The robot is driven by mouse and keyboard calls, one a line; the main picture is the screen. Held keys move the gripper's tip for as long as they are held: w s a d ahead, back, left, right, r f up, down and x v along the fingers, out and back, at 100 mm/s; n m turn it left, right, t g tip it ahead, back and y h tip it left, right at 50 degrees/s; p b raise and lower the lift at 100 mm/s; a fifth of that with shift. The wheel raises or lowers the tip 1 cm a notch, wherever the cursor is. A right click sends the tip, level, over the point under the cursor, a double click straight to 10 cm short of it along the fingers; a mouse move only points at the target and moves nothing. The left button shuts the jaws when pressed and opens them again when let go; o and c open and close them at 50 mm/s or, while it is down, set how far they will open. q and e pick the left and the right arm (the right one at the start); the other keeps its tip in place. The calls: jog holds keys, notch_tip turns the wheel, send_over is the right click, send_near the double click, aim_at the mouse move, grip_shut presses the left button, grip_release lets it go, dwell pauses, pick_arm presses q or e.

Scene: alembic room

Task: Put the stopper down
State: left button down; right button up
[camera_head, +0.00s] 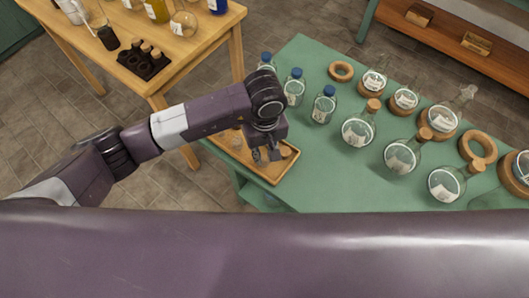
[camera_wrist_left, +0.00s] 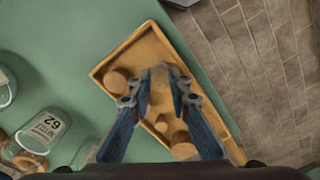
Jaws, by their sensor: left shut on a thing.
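My left gripper (camera_head: 265,154) is low over a wooden tray (camera_head: 274,180) at the left end of the green table. In the left wrist view the blue fingers of the gripper (camera_wrist_left: 161,84) close on a small, pale brown stopper (camera_wrist_left: 160,98), mostly hidden between the fingertips. The tray (camera_wrist_left: 147,45) lies right under it; I cannot tell whether the stopper touches the tray floor. Other cork stoppers lie in the tray: one (camera_wrist_left: 116,82) left of the fingers and one (camera_wrist_left: 182,146) between the finger bases. My right gripper is not in view.
Several round flasks, one corked flask (camera_head: 358,130) among them, stand right of the tray. Blue-capped bottles (camera_head: 324,105) stand behind it. A wooden table (camera_head: 205,45) with bottles and a dark rack (camera_head: 143,61) is at the back left. The tray's far end is bare.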

aim_at(265, 157)
pick_arm(q)
jog(key=shift+f, duration=0.2)
jog(key=c, duration=1.8)
grip_release()
jog(key=shift+r, duration=0.1)
jog(key=shift+r, duration=0.15)
notch_tip(265, 157, up, 12)
jog(key=b, duration=0.3)
jog(key=shift+s+d, duration=0.1)
